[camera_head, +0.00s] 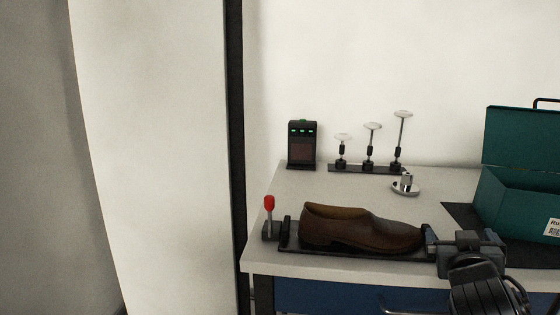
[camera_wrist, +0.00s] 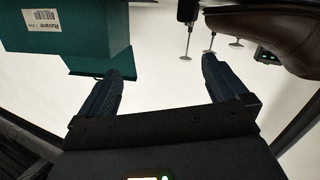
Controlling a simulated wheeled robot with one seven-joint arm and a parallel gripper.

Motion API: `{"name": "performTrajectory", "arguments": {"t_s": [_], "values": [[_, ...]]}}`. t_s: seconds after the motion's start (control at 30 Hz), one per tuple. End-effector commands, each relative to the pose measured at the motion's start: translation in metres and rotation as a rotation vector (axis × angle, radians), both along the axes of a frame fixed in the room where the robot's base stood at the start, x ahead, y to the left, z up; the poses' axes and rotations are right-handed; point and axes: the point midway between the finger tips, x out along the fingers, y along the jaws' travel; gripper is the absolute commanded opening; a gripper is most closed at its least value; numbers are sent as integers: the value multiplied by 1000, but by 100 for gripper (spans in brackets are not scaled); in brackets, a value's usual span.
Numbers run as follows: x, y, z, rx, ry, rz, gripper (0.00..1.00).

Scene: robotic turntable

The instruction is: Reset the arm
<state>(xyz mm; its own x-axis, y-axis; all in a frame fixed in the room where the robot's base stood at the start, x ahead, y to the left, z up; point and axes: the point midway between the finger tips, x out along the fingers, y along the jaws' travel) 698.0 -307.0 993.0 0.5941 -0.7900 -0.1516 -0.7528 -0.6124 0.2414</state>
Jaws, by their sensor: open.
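My gripper (camera_head: 464,240) is at the table's front edge in the head view, just right of the brown shoe. In the wrist view, which looks upside down, its two dark blue fingers (camera_wrist: 164,66) stand wide apart with nothing between them. The brown leather shoe (camera_head: 355,228) lies on a dark holder (camera_head: 330,250), toe to the right. Part of the shoe (camera_wrist: 268,35) shows at the upper right of the wrist view. Whether my gripper touches the holder's right end cannot be told.
A red-knobbed lever (camera_head: 269,203) stands left of the shoe. Behind are a black device with green lights (camera_head: 302,145), a rack with several clear-topped stands (camera_head: 366,168) and a small metal piece (camera_head: 406,185). An open teal box (camera_head: 515,205) stands at right; the tabletop (camera_head: 275,187) is partly clear.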

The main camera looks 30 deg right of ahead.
Motion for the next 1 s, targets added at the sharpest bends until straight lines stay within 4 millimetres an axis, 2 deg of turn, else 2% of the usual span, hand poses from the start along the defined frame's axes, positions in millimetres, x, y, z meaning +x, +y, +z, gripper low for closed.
{"name": "performTrajectory", "arguments": {"t_s": [0.03,0.27,0.47,0.6,0.77,0.9,1.0], "values": [[-6,11,-12,-27,32,60,100],[-34,75,-56,-91,112,347,100],[-80,137,-91,-75,148,568,100],[-121,182,-106,-26,148,697,100],[-173,230,-112,56,124,806,100],[-218,266,-105,144,86,860,100],[-243,285,-96,201,53,874,100]]}}
